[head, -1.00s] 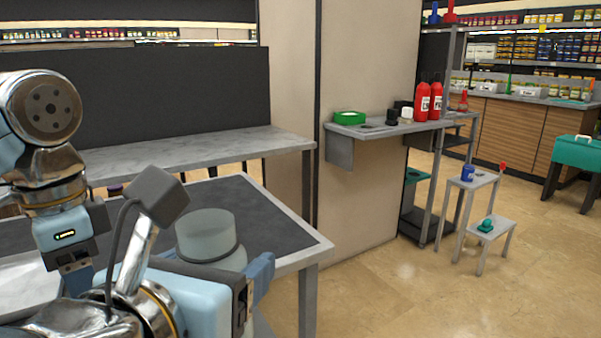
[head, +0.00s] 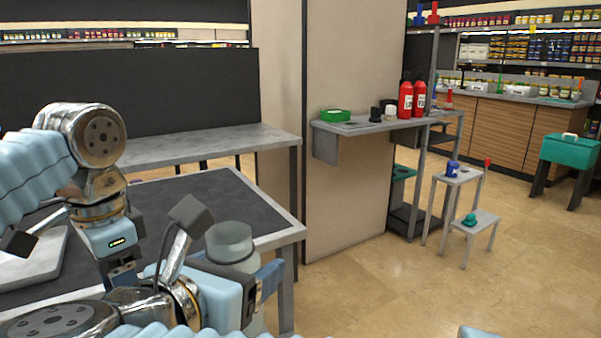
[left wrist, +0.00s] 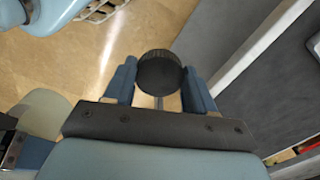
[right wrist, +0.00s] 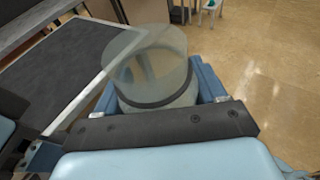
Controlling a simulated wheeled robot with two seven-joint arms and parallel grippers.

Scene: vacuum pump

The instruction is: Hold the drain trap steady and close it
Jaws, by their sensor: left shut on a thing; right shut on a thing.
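The drain trap appears as a translucent grey-green cylinder with a dark band (head: 230,241), right of my left arm in the head view. It also shows upright between the fingers in the right wrist view (right wrist: 155,65). My right gripper (right wrist: 157,92) is shut around its sides; in the head view, a blue finger (head: 268,278) is beside it. My left gripper (left wrist: 160,82) is shut on a round black ribbed knob (left wrist: 160,72), with a thin grey stem showing below it. In the head view, my left fingertips are hidden behind my right arm.
A dark-topped table (head: 200,198) with a pale rim lies behind my grippers. A pale board (head: 35,257) is at the left. A wall shelf (head: 345,127) holds red bottles (head: 405,99) and a green box (head: 335,115). The tiled floor at the right is mostly open.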

